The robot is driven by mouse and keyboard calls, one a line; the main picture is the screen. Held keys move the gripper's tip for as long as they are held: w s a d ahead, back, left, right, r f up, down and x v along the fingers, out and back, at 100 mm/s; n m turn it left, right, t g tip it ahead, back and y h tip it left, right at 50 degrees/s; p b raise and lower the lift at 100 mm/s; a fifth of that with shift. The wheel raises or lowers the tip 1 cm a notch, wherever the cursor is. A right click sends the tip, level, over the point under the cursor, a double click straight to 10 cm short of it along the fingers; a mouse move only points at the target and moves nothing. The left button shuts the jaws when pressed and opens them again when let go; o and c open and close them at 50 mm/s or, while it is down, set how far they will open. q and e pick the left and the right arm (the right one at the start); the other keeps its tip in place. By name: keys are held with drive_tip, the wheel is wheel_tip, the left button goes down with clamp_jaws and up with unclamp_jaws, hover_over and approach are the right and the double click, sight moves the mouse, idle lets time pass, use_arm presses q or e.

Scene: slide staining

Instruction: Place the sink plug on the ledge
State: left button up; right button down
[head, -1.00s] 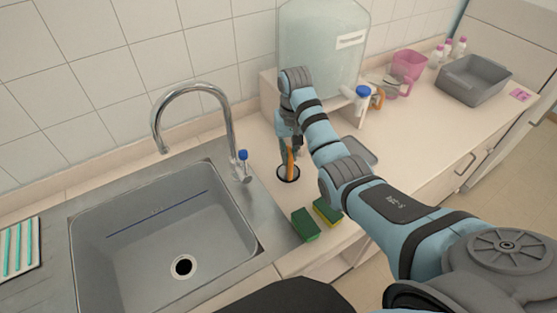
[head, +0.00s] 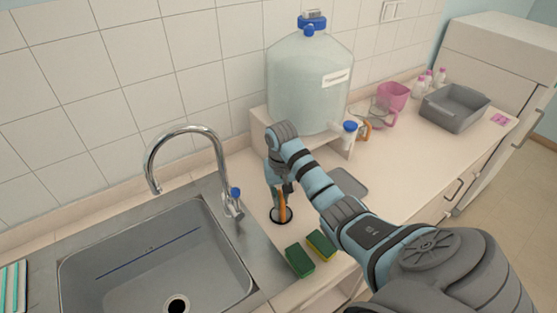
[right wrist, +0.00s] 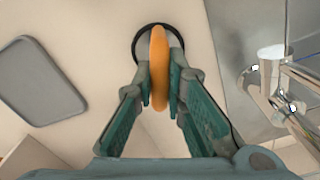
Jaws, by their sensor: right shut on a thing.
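The sink plug (head: 281,215) shows as a dark ring-edged disc with an upright orange grip, at the pale counter surface right of the sink. My right gripper (head: 279,192) comes down over it from above. In the right wrist view the fingers (right wrist: 160,95) are closed on both sides of the orange grip (right wrist: 159,62), and the plug's black rim (right wrist: 138,44) shows beyond them. I cannot tell if the plug touches the counter or hangs just above it. The sink (head: 205,249) has an uncovered drain hole (head: 176,305). My left gripper is not in view.
The tap (head: 219,165) stands left of the plug. Two green-yellow sponges (head: 300,261) lie in front of it. A large water bottle (head: 308,85) stands on a white stand (head: 259,125) behind. A grey flat slab (head: 349,181) lies to the right.

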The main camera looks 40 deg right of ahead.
drive_tip(key=c, duration=1.6)
unclamp_jaws()
drive_tip(key=shift+a, duration=0.1)
drive_tip(key=shift+c, duration=0.2)
